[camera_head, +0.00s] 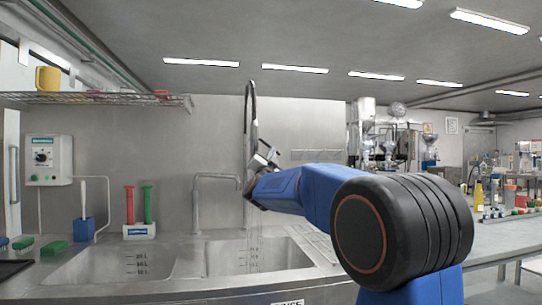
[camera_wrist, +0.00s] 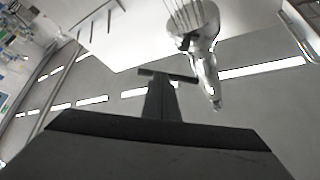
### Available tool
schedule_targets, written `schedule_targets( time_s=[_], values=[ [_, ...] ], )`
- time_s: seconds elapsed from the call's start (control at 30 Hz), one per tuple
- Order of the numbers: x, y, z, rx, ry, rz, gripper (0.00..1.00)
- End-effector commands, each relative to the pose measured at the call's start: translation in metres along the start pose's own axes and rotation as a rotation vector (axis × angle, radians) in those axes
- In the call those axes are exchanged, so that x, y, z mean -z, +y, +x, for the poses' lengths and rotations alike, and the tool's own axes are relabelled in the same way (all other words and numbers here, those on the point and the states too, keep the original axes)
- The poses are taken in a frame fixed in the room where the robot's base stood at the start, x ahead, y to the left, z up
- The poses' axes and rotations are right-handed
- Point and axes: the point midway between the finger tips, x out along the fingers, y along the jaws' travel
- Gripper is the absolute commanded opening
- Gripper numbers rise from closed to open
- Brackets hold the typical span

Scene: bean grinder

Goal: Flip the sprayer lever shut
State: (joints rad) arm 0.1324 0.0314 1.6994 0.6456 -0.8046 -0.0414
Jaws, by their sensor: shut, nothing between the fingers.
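The sprayer (camera_head: 252,135) hangs on its dark hose above the right sink in the head view. Thin streams of water fall below it into that basin. In the wrist view the metal sprayer (camera_wrist: 203,50) is at the upper right, with water streaks at its round head. Its lever cannot be told clearly from its body in either view. My gripper (camera_head: 268,154) is beside the sprayer in the head view. In the wrist view its dark fingertips (camera_wrist: 167,75) are together and empty, left of the sprayer, with a small gap in the picture.
A bent faucet (camera_head: 216,177) stands between the left sink (camera_head: 120,263) and the right sink (camera_head: 262,256). A wire shelf (camera_head: 95,98) hangs on the left wall. A counter (camera_head: 505,232) with bottles is at right.

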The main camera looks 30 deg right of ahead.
Motion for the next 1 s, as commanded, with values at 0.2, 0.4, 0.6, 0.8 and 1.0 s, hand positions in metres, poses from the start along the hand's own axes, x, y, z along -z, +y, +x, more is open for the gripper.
schedule_targets(
  time_s=[0.2,0.4,0.6,0.8,1.0],
  values=[
    [0.004,0.001,0.002,0.028,0.001,-0.043,0.0],
    [0.01,0.004,0.006,0.086,0.001,-0.131,0.0],
    [0.019,0.005,0.012,0.163,0.002,-0.248,0.0],
    [0.026,0.003,0.017,0.198,0.001,-0.295,0.0],
    [0.032,0.002,0.021,0.197,0.002,-0.294,0.0]
  ],
)
